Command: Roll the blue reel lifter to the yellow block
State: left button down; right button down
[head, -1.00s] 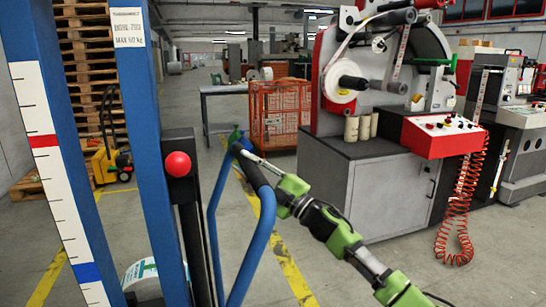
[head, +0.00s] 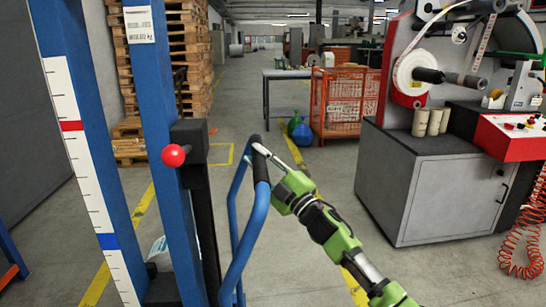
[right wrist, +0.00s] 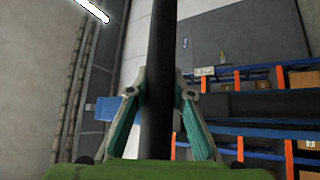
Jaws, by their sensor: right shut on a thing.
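The blue reel lifter (head: 157,110) stands close in front of me at the left, with twin blue mast posts, a ruler strip and a red knob (head: 175,155). Its blue tubular handle (head: 256,232) has a black grip. My right gripper (head: 262,154) is shut on this handle; in the right wrist view its fingers (right wrist: 161,100) close from both sides on the black bar (right wrist: 161,60). A white reel (head: 159,246) shows partly behind the mast. I cannot make out the yellow block. My left gripper is out of view.
A grey cabinet (head: 430,195) with the rewinder stands at the right, a red hose (head: 522,235) beside it. An orange mesh cage (head: 345,105), a table (head: 287,74) and green and blue objects (head: 300,130) are ahead. Stacked pallets (head: 170,60) are behind the mast. Floor between is clear.

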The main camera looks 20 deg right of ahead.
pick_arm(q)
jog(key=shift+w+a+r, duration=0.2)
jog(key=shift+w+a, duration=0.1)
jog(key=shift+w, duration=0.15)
pick_arm(e)
jog(key=w+a, duration=0.2)
jog(key=a, duration=0.8)
jog(key=shift+w+a+f, duration=0.2)
jog(key=shift+a+f, duration=0.1)
jog(key=shift+f, duration=0.05)
jog(key=shift+f, duration=0.1)
jog(key=c, duration=1.8)
grip_release()
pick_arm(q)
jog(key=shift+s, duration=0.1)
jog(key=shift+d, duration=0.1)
pick_arm(e)
jog(key=shift+r, duration=0.25)
jog(key=v, duration=1.2)
jog(key=shift+d, duration=0.15)
